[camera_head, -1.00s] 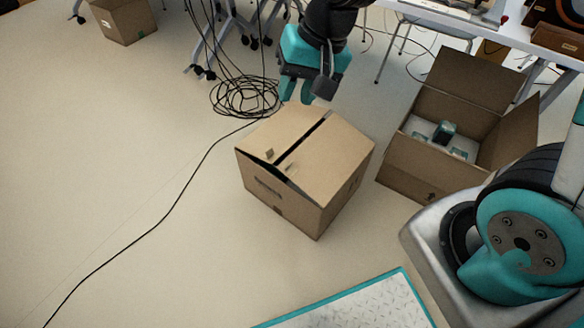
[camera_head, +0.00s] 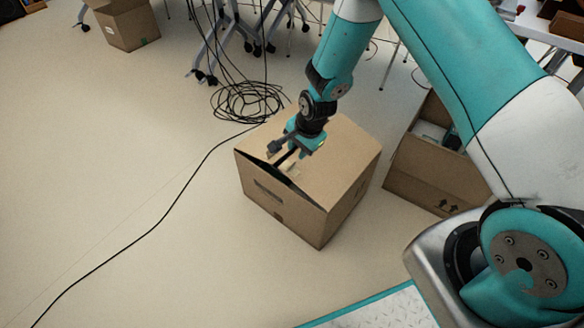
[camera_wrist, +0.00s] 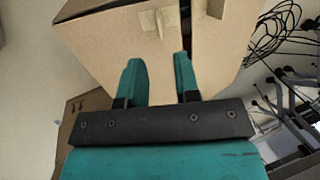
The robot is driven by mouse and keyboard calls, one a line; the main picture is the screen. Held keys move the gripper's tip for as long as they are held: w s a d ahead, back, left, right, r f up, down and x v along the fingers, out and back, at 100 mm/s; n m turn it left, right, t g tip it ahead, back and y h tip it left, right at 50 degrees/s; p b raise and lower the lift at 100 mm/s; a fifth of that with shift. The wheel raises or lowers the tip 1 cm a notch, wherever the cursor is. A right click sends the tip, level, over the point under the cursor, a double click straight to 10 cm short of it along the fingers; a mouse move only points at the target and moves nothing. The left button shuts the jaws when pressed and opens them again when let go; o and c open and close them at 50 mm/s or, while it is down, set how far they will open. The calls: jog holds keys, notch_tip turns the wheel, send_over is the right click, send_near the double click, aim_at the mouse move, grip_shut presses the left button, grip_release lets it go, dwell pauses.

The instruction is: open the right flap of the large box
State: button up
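The large cardboard box (camera_head: 338,185) stands on the floor in the middle of the head view. Its top flaps lie nearly closed, with a dark slit between them and a gap at the front edge. The right flap (camera_head: 345,150) lies almost flat. One finger is close to the dark slit of the box (camera_wrist: 120,45). Whether a fingertip touches or enters the slit is unclear.
An open cardboard box (camera_head: 425,175) stands just right of the large box, partly behind my arm. A coil of black cable (camera_head: 245,102) lies behind it, its line running across the floor. A smaller box (camera_head: 127,25) stands far back left. The left floor is mostly clear.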

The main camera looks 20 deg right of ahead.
aim_at(292, 165)
jog(key=b+x, duration=0.2)
jog(key=x, duration=0.7)
jog(key=shift+f+b, duration=0.2)
jog(key=shift+b, duration=0.1)
grip_shut()
